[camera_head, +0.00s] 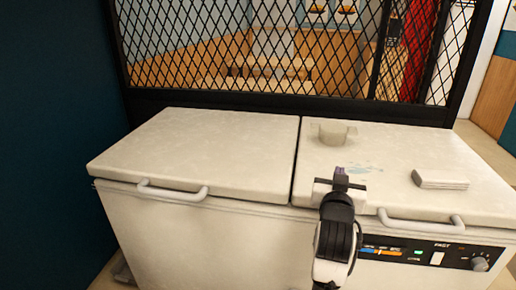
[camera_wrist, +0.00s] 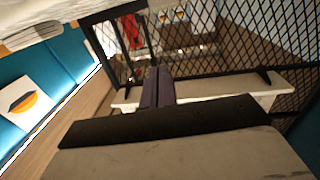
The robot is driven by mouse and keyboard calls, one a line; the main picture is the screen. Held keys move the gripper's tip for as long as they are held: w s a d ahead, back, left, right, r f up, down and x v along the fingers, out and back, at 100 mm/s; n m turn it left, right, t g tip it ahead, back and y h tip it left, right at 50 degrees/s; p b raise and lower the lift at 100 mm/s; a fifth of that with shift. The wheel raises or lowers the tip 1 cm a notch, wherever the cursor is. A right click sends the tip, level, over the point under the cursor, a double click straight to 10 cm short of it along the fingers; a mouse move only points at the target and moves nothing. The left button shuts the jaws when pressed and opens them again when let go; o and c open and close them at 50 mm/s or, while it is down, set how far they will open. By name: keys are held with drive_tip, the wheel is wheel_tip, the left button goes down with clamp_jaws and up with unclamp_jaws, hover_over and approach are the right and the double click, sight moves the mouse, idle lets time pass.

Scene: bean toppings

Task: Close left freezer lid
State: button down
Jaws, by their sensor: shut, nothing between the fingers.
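The white chest freezer has two lids side by side. The left freezer lid (camera_head: 200,150) lies flat and looks shut on the freezer body (camera_head: 210,235), with a handle (camera_head: 172,192) on its front edge. The right lid (camera_head: 390,165) also lies flat, with its own handle (camera_head: 420,221). My gripper (camera_head: 341,180) is above the front of the right lid, to the right of the seam between the lids. In the wrist view its fingers (camera_wrist: 157,88) are together, with nothing between them. My arm hides part of the freezer front.
A small beige pot (camera_head: 333,133) and a folded white cloth or stack (camera_head: 440,179) rest on the right lid. A black mesh screen (camera_head: 290,50) stands behind the freezer. A dark teal wall (camera_head: 60,130) is at left. The left lid's top is clear.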

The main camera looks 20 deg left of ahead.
drive_tip(key=s+a+n+t+y+p, duration=0.1)
drive_tip(key=s+a, duration=0.4)
drive_tip(key=a, duration=0.4)
drive_tip(key=s+a+t+y+p, duration=0.1)
drive_tip(key=s+a, duration=0.5)
drive_tip(key=a, duration=0.3)
drive_tip(key=a+r+p+x, duration=0.1)
drive_tip(key=p+x, duration=0.3)
drive_tip(key=x, duration=0.6)
drive_tip(key=shift+y, duration=0.4)
drive_tip(key=f, duration=0.4)
drive_tip(key=shift+s+d+f, duration=0.1)
drive_tip(key=shift+s+d, duration=0.1)
drive_tip(key=shift+s, duration=0.1)
drive_tip(key=shift+f, duration=0.1)
